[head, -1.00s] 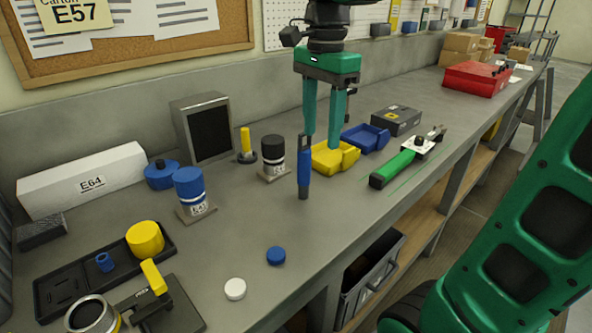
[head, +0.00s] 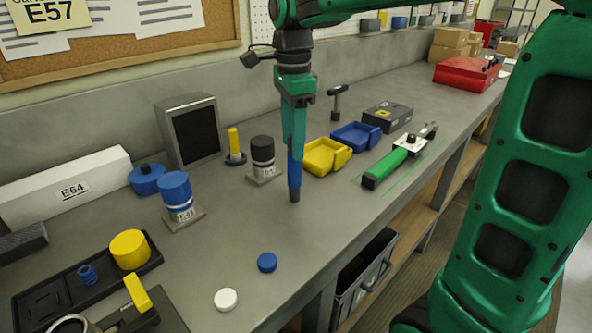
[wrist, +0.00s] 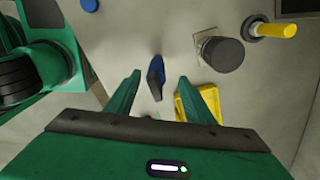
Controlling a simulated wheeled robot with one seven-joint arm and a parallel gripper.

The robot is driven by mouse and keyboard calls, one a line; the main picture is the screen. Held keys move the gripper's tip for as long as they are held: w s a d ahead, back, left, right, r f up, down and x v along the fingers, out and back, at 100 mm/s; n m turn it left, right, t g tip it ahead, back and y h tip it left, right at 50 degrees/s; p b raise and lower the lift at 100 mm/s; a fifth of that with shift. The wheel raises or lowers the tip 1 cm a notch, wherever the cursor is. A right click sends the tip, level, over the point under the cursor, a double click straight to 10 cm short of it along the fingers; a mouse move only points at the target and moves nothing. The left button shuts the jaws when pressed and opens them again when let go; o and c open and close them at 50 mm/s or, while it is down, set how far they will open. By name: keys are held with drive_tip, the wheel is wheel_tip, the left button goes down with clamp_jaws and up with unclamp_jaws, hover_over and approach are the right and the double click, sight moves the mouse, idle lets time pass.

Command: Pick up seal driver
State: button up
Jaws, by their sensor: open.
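The seal driver appears to be the slim blue tool (head: 295,180) standing upright on the bench, with a dark grey lower end. My gripper (head: 294,148) is above the bench at it, pointing down, its fingers seen nearly edge-on and covering the tool's upper part in the head view. In the wrist view my gripper (wrist: 159,76) is open with a wide gap. The blue tool (wrist: 156,75) shows within that gap, touching neither finger. I cannot tell how far down the fingertips reach along it.
A yellow bin (head: 324,157) and blue bin (head: 357,136) stand right of the tool. A black-topped cylinder (head: 262,152) and yellow-handled piece (head: 234,143) stand left. A green-handled tool (head: 385,167) lies right. Blue (head: 267,262) and white (head: 226,299) discs lie on clear bench in front.

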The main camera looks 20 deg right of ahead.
sight(294, 163)
drive_tip(key=shift+s+f, duration=0.2)
drive_tip(key=shift+f, duration=3)
clamp_jaws()
